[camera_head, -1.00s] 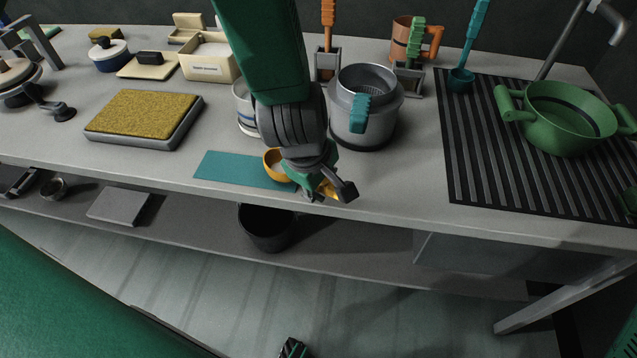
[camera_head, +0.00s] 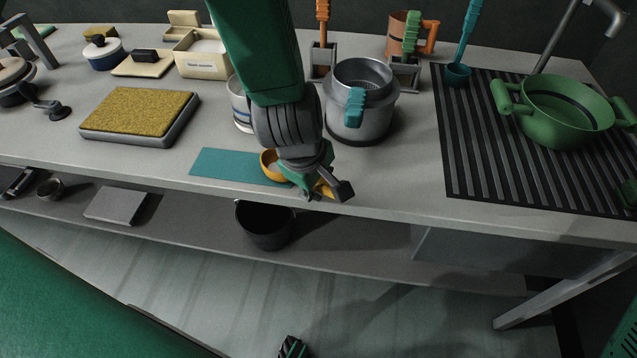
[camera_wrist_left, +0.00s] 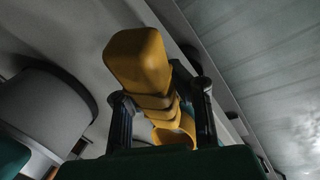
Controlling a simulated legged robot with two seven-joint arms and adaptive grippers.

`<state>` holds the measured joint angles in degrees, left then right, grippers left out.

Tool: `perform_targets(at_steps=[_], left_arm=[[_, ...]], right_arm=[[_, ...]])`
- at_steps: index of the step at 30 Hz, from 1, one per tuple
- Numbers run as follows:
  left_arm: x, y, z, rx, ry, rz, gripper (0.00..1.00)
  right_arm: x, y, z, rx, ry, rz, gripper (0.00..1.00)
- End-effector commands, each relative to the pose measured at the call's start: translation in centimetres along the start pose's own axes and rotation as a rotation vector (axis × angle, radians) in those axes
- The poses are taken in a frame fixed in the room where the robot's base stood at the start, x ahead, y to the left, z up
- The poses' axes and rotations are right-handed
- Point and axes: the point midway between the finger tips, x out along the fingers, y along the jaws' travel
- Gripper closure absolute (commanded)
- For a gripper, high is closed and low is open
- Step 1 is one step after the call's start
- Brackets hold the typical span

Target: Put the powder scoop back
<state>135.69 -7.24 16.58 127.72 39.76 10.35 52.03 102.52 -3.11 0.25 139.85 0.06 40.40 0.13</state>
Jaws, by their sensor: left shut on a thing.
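The powder scoop (camera_head: 271,167) is yellow-orange. My left gripper (camera_head: 322,188) is shut on its handle, near the front edge of the counter. The scoop's bowl shows left of the gripper, at the right part of a teal mat (camera_head: 222,163); I cannot tell whether it touches the mat. In the left wrist view the thick yellow handle (camera_wrist_left: 140,65) sits between the two dark fingers (camera_wrist_left: 160,115). A cream tub (camera_head: 203,66) with a label and white powder inside stands open at the back left.
A grey pot (camera_head: 352,125) with a teal clip stands behind my left gripper. A white banded vessel (camera_head: 239,112) is partly hidden by my arm. A yellow sponge block (camera_head: 137,110) lies left. A green pot (camera_head: 567,120) stands on the black ribbed mat (camera_head: 470,165) at right.

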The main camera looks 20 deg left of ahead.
Motion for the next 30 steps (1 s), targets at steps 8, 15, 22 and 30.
perform_targets(at_steps=[8,15,22,30], left_arm=[[0.07,-0.07,-0.19,-0.002,-0.001,0.0,0.73],[0.04,-0.02,-0.02,0.0,0.001,0.0,0.62],[0.04,-0.03,-0.01,0.0,0.0,0.0,0.62],[-0.14,-0.01,-0.05,-0.001,0.0,0.0,0.62]], right_arm=[[0.01,-0.02,0.0,0.0,0.0,0.0,0.6],[0.01,-0.02,0.0,-0.001,0.0,0.0,0.6],[0.01,-0.02,0.0,0.0,0.0,0.0,0.6],[-0.16,-0.01,-0.01,0.0,0.0,0.0,0.6]])
